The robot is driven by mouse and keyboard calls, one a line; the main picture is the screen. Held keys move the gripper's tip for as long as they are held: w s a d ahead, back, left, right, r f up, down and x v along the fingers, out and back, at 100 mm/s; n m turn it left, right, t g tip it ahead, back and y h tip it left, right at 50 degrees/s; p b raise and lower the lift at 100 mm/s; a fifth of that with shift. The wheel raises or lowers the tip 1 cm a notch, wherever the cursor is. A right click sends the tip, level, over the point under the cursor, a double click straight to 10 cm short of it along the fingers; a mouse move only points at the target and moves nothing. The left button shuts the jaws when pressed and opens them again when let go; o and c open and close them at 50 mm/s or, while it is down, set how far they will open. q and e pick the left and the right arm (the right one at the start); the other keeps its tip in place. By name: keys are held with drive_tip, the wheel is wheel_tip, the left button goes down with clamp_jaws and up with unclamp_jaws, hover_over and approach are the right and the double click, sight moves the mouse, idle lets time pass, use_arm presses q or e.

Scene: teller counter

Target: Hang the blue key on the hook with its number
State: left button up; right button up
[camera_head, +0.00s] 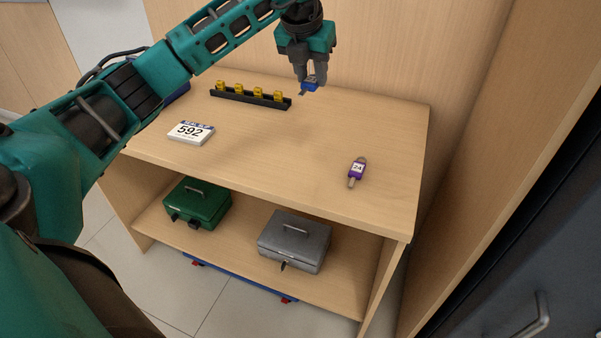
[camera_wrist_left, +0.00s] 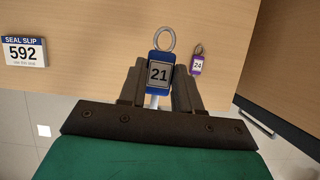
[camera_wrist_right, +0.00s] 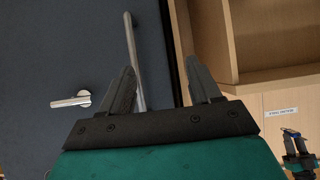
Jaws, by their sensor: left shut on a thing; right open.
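The blue key (camera_head: 310,86) is held in my left gripper (camera_head: 312,80), above the back right of the counter. In the left wrist view the blue key (camera_wrist_left: 160,72) shows the number 21, with its ring away from the gripper and its metal shaft between the fingers. A black rail with several yellow hooks (camera_head: 250,97) lies to the left of the gripper at the back of the counter; the hook numbers cannot be read. My right gripper (camera_wrist_right: 165,90) is open and empty, in front of a dark door.
A purple key (camera_head: 357,171) numbered 24 lies on the right of the counter (camera_head: 270,160). A white seal slip block (camera_head: 190,132) reading 592 lies at left. Green (camera_head: 198,203) and grey (camera_head: 294,241) cash boxes stand on the shelf below. The counter's middle is clear.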

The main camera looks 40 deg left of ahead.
sight(311, 159)
use_arm(q)
wheel_tip(311, 159, down, 20)
drive_tip(key=shift+r+b, duration=0.1)
drive_tip(key=shift+b, duration=0.9)
drive_tip(key=o, duration=1)
